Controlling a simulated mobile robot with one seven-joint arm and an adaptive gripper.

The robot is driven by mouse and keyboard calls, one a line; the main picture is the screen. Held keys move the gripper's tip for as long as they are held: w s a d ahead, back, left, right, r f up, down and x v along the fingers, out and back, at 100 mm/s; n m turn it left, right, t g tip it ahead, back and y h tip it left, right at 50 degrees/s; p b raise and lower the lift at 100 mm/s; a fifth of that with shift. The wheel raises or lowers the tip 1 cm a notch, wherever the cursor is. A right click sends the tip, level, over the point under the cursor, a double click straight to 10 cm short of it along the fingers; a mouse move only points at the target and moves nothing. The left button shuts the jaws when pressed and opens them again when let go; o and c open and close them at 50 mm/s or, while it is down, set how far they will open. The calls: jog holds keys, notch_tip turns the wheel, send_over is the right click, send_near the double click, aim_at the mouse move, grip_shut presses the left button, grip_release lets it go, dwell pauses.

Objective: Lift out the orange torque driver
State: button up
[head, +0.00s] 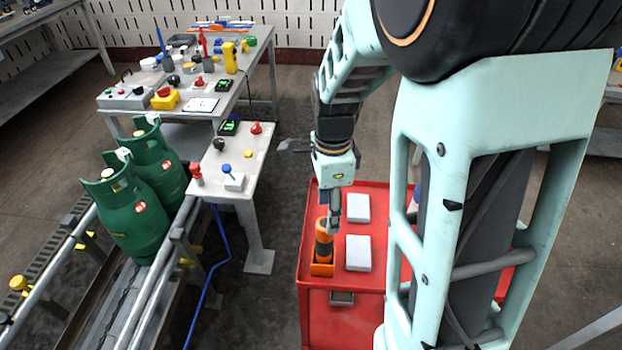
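The torque driver (324,243) is orange with dark parts. It stands upright in an orange holder (322,270) near the left edge of the red cart (313,318). My gripper (334,215) points down at the driver's top end and overlaps it in the head view. The fingers are small and seen nearly edge-on. I cannot tell whether they are closed on the driver or only beside it. The driver's lower end is hidden inside the holder.
Two white boxes (358,253) lie on the cart just right of the driver. My arm hides much of the cart's right side. A small control table (245,165) and green gas cylinders (135,215) on a conveyor stand to the left.

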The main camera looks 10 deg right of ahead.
aim_at(325, 238)
jog(key=shift+a+f, duration=0.2)
jog(key=shift+f, duration=0.35)
notch_tip(325, 238, down, 10)
jog(key=shift+r+b, duration=0.1)
jog(key=shift+b, duration=0.35)
grip_shut()
jog(key=c, duration=0.8)
grip_release()
jog(key=c, duration=0.6)
jog(key=shift+o, duration=0.2)
jog(key=shift+r+p, duration=3.45)
jog(key=shift+r, duration=0.35)
